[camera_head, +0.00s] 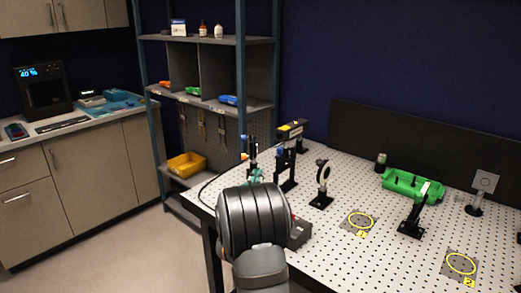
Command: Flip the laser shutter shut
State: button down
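On the perforated white optical table (345,258), a laser-like head (291,130) with a yellow label stands on a black post at the back left. A black-based mount (411,229) with a tilted, pale-tipped upper part stands right of centre. It may be the shutter, but I cannot be sure, nor tell whether it is flipped. My dark arm covers the front left of the table. Dark upright parts with blue and teal bits (254,165) show just beyond it. I cannot tell whether they are my gripper, and no clear pair of fingertips shows.
A round optic mount (322,180), a green tray (412,186) and a square target plate (484,182) stand on the table. Two yellow-ringed plates (361,222) (460,264) lie flat. A dark box (298,233) sits beside my arm. A shelf rack (207,42) rises behind left.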

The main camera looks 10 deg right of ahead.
aim_at(281, 158)
jog(key=shift+s+d+r, duration=0.15)
jog(key=shift+s+d, duration=0.05)
jog(key=shift+d, duration=0.05)
jog(key=shift+w, duration=0.1)
jog(key=d+p+x, duration=0.1)
jog(key=p+x, duration=0.1)
jog(key=x, duration=0.4)
jog(key=d+p+x, duration=0.1)
jog(key=p+x, duration=0.2)
jog(key=x, duration=0.3)
jog(key=shift+d, duration=0.4)
jog(key=shift+w, duration=0.1)
